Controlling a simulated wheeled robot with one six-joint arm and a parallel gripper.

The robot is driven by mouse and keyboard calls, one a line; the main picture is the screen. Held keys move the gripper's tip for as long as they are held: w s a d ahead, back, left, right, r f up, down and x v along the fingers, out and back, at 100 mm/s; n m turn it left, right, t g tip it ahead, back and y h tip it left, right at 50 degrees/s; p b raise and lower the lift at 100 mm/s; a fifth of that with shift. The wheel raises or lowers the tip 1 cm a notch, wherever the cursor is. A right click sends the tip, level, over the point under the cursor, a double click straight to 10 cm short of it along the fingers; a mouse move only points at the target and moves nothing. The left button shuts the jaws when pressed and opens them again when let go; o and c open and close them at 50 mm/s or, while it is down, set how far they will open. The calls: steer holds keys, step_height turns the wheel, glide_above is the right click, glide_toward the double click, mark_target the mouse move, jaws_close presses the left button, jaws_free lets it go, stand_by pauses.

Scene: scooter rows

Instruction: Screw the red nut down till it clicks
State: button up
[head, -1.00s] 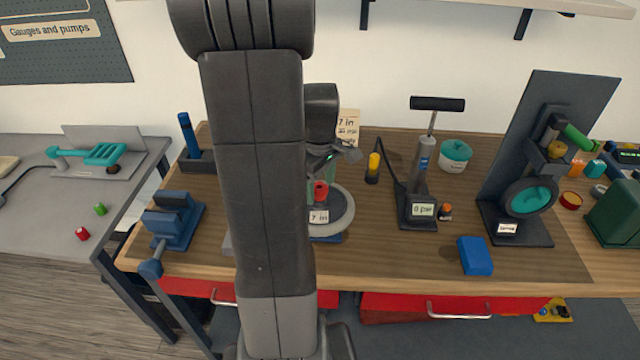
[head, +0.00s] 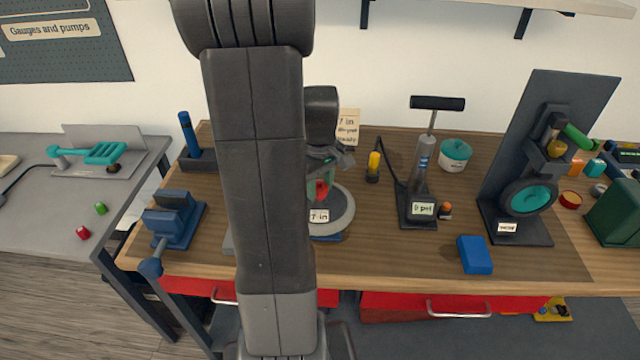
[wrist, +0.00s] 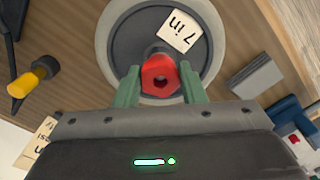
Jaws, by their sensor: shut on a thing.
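The red nut (wrist: 160,76) is a hex nut with a dark hole, at the middle of the wheel-like disc (wrist: 112,30) that carries a "7 in" tag. My gripper (wrist: 160,84) has its two green fingers shut on the red nut, one on each side. In the head view the red nut (head: 321,189) shows between the fingers of my gripper (head: 322,182), over the pale-rimmed disc (head: 346,214) on the bench. My arm hides the disc's left part. I cannot see the nut's thread or how far down it sits.
A blue vise (head: 174,220) stands at the bench's left. A wheel stand (head: 525,200) is farther right. Bench between the disc and pump is clear.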

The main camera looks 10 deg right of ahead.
steer(key=m, duration=0.9)
steer(key=shift+m, duration=0.4)
steer(key=m, duration=0.4)
steer(key=shift+w+r, duration=0.1)
steer(key=m, duration=0.5)
steer(key=o, duration=1)
steer(key=shift+d, duration=0.25)
steer(key=shift+o, duration=0.2)
steer(key=shift+a, duration=0.15)
